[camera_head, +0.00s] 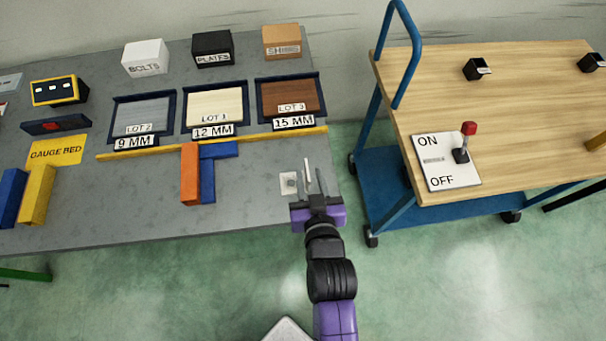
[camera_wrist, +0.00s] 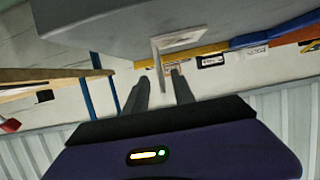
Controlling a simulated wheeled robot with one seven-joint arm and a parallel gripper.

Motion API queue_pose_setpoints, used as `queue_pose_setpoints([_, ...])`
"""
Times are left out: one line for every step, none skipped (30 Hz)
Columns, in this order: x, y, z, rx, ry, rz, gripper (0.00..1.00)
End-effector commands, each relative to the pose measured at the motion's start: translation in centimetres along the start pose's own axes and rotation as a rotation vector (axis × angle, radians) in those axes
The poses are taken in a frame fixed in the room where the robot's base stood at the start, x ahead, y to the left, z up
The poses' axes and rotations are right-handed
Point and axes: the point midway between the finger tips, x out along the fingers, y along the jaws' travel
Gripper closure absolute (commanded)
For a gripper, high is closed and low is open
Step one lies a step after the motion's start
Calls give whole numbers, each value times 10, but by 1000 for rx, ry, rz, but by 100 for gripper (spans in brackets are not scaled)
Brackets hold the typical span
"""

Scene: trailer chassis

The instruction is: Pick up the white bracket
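The white bracket sits on the grey table near its right front corner. Its flat plate (camera_head: 289,184) shows just left of my gripper in the head view. In the wrist view the bracket (camera_wrist: 181,40) has a flat plate and a thin upright flange. My gripper (camera_head: 314,181) reaches in from the front, over the table's edge. In the wrist view the fingers of my gripper (camera_wrist: 159,78) are apart, and the flange appears between their tips. I cannot tell whether either finger touches it.
An orange block (camera_head: 190,175) and a blue block (camera_head: 208,180) stand to the left. A yellow strip (camera_head: 240,141) runs behind, before the lot trays (camera_head: 215,107). A blue cart (camera_head: 376,205) with a wooden top and an ON/OFF lever (camera_head: 461,153) stands to the right, across a gap.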

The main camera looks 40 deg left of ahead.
Motion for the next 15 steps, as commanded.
queue_pose_setpoints([4,-1,-1,-1,0,-1,69])
queue_pose_setpoints([6,-1,-1,-1,0,-1,69])
queue_pose_setpoints([10,-1,-1,-1,0,-1,69])
queue_pose_setpoints([14,-2,-1,-1,-1,-1,69])
queue_pose_setpoints([18,-2,-1,-1,-1,-1,69])
queue_pose_setpoints([23,-2,-1,-1,0,0,69])
queue_pose_setpoints([27,-2,-1,-1,-1,0,69])
queue_pose_setpoints([31,-3,0,-1,-1,0,69])
queue_pose_setpoints([37,-3,0,-1,1,0,69])
queue_pose_setpoints([40,-3,1,-1,0,0,69])
queue_pose_setpoints([43,-3,1,-1,0,0,69])
queue_pose_setpoints([47,-3,1,-1,0,0,69])
queue_pose_setpoints([48,-3,1,0,0,0,69])
queue_pose_setpoints([50,-3,2,0,-1,0,69])
queue_pose_setpoints([51,-2,2,0,0,0,69])
